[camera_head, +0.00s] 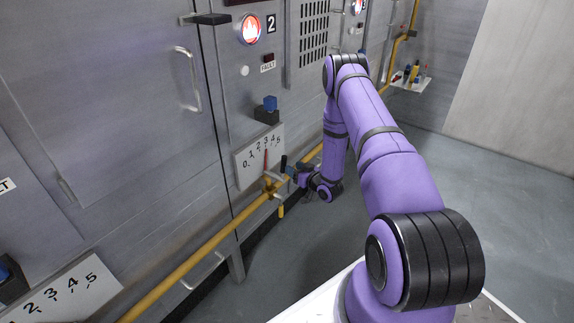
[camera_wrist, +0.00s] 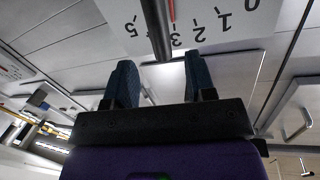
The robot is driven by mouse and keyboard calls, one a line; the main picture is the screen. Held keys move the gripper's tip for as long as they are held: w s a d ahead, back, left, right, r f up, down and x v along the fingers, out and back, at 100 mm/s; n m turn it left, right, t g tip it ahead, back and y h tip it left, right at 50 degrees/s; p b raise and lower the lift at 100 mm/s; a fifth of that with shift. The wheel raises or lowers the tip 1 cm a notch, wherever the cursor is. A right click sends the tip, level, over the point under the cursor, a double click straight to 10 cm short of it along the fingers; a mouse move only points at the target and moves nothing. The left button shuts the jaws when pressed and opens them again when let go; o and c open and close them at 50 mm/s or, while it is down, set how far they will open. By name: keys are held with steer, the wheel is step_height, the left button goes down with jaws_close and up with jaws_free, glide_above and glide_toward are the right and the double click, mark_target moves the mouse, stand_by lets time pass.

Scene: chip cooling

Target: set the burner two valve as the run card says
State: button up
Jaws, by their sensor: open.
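The burner two valve sits on the yellow pipe, below a white scale plate (camera_head: 248,174) numbered 0 to 5. Its red pointer (camera_head: 266,160) stands upright, at about the 3. The valve's black handle (camera_head: 283,163) sticks out toward my gripper (camera_head: 296,173). In the wrist view the dark handle (camera_wrist: 157,25) comes down from the top edge, and its end is near the gap between the open fingers (camera_wrist: 160,75). The scale plate (camera_wrist: 235,22) shows upside down behind it. I cannot tell whether a finger touches the handle. No run card is readable.
The yellow pipe (camera_head: 190,262) runs along the cabinet front. Another scale plate (camera_head: 75,290) is at lower left. Grey floor (camera_head: 450,165) at right is clear.

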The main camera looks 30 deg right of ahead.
steer(key=shift+s+d, duration=0.2)
steer(key=shift+s, duration=1)
steer(key=shift+s, duration=0.1)
